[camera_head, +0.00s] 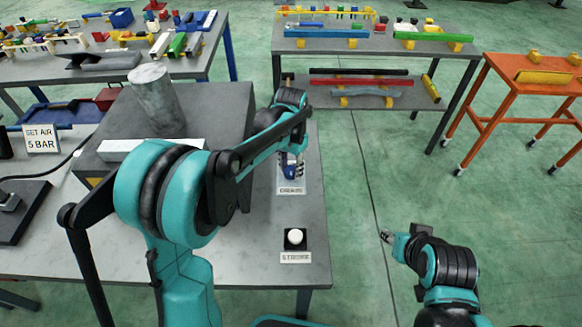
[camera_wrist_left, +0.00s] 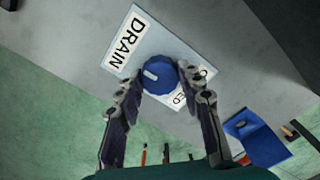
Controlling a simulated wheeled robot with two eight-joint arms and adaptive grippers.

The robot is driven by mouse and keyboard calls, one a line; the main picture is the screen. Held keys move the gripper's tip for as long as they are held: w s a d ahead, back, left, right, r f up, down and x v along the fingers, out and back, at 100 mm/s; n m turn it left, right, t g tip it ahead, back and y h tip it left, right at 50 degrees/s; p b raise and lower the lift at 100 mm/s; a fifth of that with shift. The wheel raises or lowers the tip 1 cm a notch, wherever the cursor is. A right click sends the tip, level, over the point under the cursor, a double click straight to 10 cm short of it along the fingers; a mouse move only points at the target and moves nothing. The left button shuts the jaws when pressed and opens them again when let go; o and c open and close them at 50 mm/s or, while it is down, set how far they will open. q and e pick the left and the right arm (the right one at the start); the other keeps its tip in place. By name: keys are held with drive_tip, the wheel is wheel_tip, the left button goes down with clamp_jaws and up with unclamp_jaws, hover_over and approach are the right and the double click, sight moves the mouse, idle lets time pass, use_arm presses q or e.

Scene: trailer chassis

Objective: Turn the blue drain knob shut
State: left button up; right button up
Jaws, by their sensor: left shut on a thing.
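The blue drain knob (camera_wrist_left: 159,76) sits on a light plate (camera_wrist_left: 193,42) with a DRAIN label (camera_wrist_left: 124,40) in the left wrist view. A second label beside the knob is partly hidden; only its end letters show. A white pointer mark shows on the knob's face. My left gripper (camera_wrist_left: 161,84) has a finger on each side of the knob and is shut on it. In the head view my left gripper (camera_head: 292,168) is over the label plate (camera_head: 291,190) at the table's right side, covering most of the knob. My right gripper (camera_head: 387,238) is low at the right, over the floor; its fingers are too small to judge.
A white round button (camera_head: 295,237) with a STROKE label (camera_head: 296,257) is nearer on the same grey table. A metal cylinder (camera_head: 157,98) stands on a grey block left of my left arm. An orange table (camera_head: 505,68) and a parts bench (camera_head: 375,45) stand beyond open green floor.

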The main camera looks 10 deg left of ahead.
use_arm(q)
drive_tip(key=n+p, duration=0.1)
drive_tip(key=n, duration=0.2)
drive_tip(key=shift+n, duration=0.4)
drive_tip(key=n+p, duration=0.1)
drive_tip(key=n, duration=0.3)
drive_tip(key=shift+n, duration=0.3)
drive_tip(key=n+p, duration=0.1)
drive_tip(key=n, duration=0.3)
drive_tip(key=shift+n, duration=0.3)
drive_tip(key=n+p, duration=0.1)
drive_tip(key=n, duration=1.2)
drive_tip(key=shift+n+p, duration=0.3)
drive_tip(key=shift+p, duration=0.1)
drive_tip(key=n, duration=0.8)
drive_tip(key=shift+n, duration=0.4)
